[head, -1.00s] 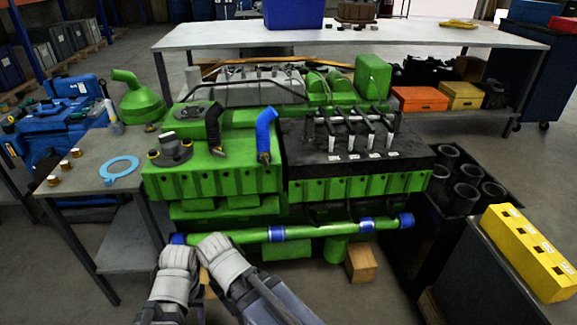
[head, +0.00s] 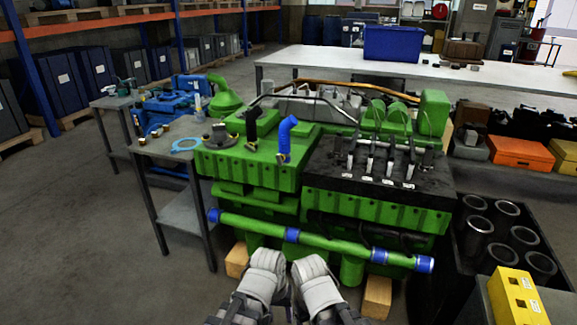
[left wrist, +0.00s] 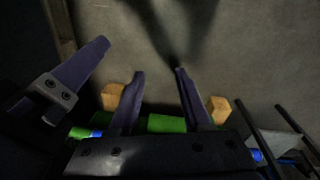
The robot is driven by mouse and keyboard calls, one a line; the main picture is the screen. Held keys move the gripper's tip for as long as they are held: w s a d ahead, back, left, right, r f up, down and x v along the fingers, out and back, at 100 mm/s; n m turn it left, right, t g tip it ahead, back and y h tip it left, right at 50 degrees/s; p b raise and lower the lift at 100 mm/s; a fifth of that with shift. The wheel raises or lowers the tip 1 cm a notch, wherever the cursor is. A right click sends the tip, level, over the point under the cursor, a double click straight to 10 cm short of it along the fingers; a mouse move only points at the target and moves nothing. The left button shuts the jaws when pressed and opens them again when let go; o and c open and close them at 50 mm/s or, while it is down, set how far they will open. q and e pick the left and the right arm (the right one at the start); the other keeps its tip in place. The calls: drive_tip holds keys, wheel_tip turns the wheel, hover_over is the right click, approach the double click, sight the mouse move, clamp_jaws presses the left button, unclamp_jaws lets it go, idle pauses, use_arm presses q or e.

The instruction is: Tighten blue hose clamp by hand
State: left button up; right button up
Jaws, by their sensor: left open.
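A green pipe (head: 333,244) runs along the front of the green engine (head: 252,165). It carries blue clamp bands: one at the left end (head: 213,215), a middle one (head: 292,235), one farther right (head: 378,256) and one at the right end (head: 424,264). My left gripper (head: 266,264) is in front of the pipe, near the middle band. In the left wrist view, its two fingers (left wrist: 156,75) are apart with nothing between them. My right gripper (head: 313,270) is close beside it; its fingertips are hidden in the head view.
Wooden blocks (head: 377,297) stand under the engine. A grey side table (head: 165,140) is at the left, and a black crate of cylinder liners (head: 480,235) and a yellow block (head: 517,297) are at the right. Floor is open at the lower left.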

use_arm(q)
drive_tip(key=w+d+r+n+t+h, duration=0.4)
drive_tip(key=w+n, duration=0.3)
drive_tip(key=w, duration=0.4)
drive_tip(key=n+t, duration=1.3)
drive_tip(key=n, duration=1.7)
approach(278, 160)
drive_tip(key=w, duration=0.1)
drive_tip(key=shift+h, duration=0.3)
drive_tip(key=shift+x, duration=4.05)
drive_tip(key=shift+c, duration=0.3)
clamp_jaws()
